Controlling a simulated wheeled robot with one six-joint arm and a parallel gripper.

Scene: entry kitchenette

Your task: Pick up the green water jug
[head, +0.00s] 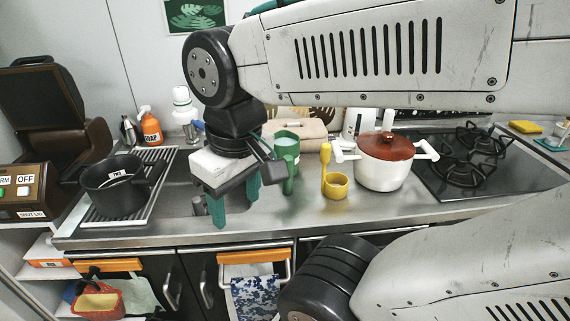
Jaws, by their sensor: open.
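The green water jug (288,152) stands on the metal counter near the middle of the head view. Its top looks open, and a green handle or upright part shows at its front. Part of its left side is hidden behind my gripper. My gripper (236,209) points down just left of the jug and nearer the camera. Its two teal fingers are apart, with nothing seen between them. I cannot tell whether the gripper touches the jug.
A yellow cup (335,186) with an upright handle and a white pot (383,172) with a brown lid stand to the right. A stove (465,170) lies beyond them. A black pot (115,190) sits on a rack at left. An orange soap bottle (151,130) stands behind.

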